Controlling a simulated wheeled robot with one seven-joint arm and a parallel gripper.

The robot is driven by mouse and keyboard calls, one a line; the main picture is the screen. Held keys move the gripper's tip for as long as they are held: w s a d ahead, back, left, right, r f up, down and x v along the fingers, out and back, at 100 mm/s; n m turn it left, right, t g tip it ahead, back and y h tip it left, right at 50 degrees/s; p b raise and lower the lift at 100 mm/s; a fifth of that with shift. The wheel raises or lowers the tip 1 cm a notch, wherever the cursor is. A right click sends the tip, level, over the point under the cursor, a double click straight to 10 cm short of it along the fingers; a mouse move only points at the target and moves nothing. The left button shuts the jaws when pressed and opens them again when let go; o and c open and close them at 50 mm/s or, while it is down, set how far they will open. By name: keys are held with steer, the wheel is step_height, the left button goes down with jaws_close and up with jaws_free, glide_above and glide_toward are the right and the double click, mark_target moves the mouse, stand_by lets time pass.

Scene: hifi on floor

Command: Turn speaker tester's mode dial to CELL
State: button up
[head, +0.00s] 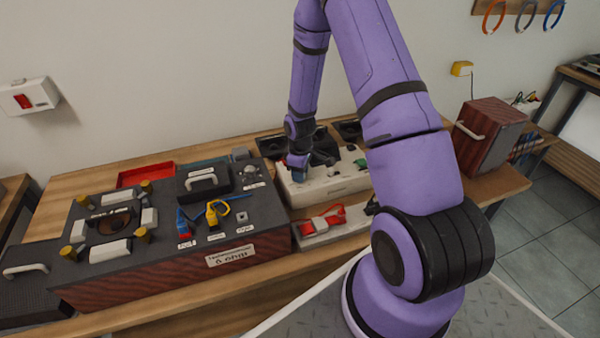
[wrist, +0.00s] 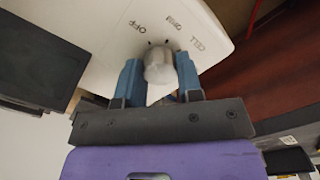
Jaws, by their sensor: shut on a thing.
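The speaker tester is a cream-white box (head: 335,184) on the bench, partly hidden by my arm in the head view. In the wrist view, its top panel (wrist: 100,40) carries a round grey mode dial (wrist: 158,68). Labels stand in an arc beyond the dial: OFF (wrist: 138,27), a middle word that is hard to read (wrist: 174,22), and CELL (wrist: 198,44). My gripper (wrist: 158,66) is shut on the dial, with a blue finger on each side. I cannot tell which label the dial points to. In the head view my gripper (head: 298,160) is over the tester's left part.
A large dark speaker unit with a wood-grain front (head: 180,265) stands left of the tester. A grey tray with a red item (head: 325,220) lies in front. A red tray (head: 145,174) lies at the back left. A wood-grain box with a handle (head: 488,135) stands at right.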

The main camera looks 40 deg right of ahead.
steer(key=m, duration=1.2)
steer(key=shift+m, duration=2.1)
steer(key=o, duration=0.9)
steer(key=shift+r, duration=0.1)
step_height(320, 180, up, 11)
steer(key=shift+f, duration=0.2)
